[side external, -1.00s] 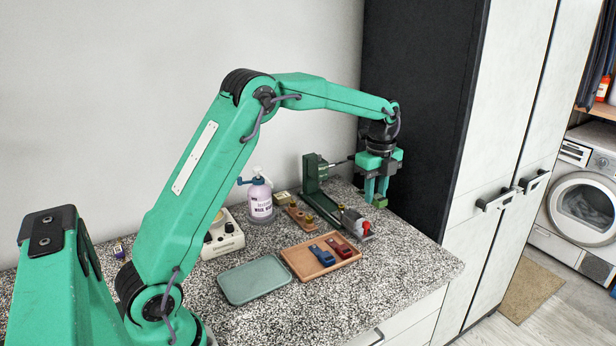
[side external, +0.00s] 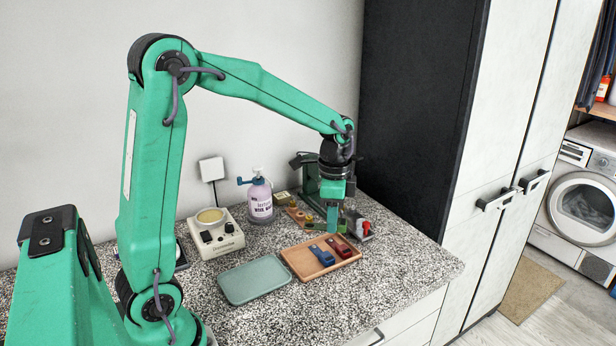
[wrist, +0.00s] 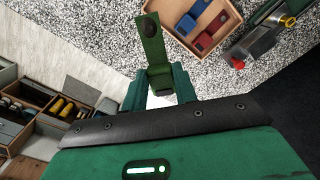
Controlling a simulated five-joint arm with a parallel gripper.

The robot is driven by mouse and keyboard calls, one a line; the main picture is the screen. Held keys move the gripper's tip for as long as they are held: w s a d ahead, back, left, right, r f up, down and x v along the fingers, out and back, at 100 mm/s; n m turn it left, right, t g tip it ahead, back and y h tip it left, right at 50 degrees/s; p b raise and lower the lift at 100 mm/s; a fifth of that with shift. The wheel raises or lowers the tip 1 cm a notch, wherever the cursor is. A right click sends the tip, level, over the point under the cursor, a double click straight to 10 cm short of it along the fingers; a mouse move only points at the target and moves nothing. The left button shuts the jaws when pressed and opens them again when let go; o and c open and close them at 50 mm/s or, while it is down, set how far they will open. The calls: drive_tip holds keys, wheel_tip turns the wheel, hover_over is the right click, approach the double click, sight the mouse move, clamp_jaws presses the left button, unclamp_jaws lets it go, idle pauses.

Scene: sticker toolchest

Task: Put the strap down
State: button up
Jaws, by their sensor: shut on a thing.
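A short green strap (side external: 315,227) with a dark round snap is held in my gripper (side external: 332,228), which is shut on it. In the wrist view the strap (wrist: 152,48) points away from the jaws (wrist: 160,92), with its free end outward. In the side view my gripper points down, just behind the back edge of a wooden tray (side external: 290,262). The strap is close over the counter there; whether it touches anything is not clear. The tray holds a blue strap (side external: 322,256) and a red strap (side external: 339,247).
An empty grey-green tray (side external: 255,281) lies left of the wooden one. A bench machine with a red knob (side external: 365,227) stands close on the right. The front counter is clear.

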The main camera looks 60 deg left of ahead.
drive_tip(key=s+d+f+n, duration=0.1)
drive_tip(key=s+f+n, duration=0.1)
drive_tip(key=s+n, duration=0.2)
drive_tip(key=s+d+f+n, duration=0.1)
drive_tip(key=s+n, duration=0.3)
drive_tip(key=s, duration=0.6)
drive_tip(key=shift+s+d+f, duration=0.2)
drive_tip(key=shift+f, duration=0.3)
hover_over(261, 277)
wheel_tip(261, 277, down, 7)
drive_tip(key=shift+a, duration=0.1)
drive_tip(key=shift+f, duration=2)
drive_tip(key=shift+s+f, duration=0.1)
drive_tip(key=shift+f, duration=0.05)
drive_tip(key=o, duration=1)
drive_tip(key=shift+c, duration=0.2)
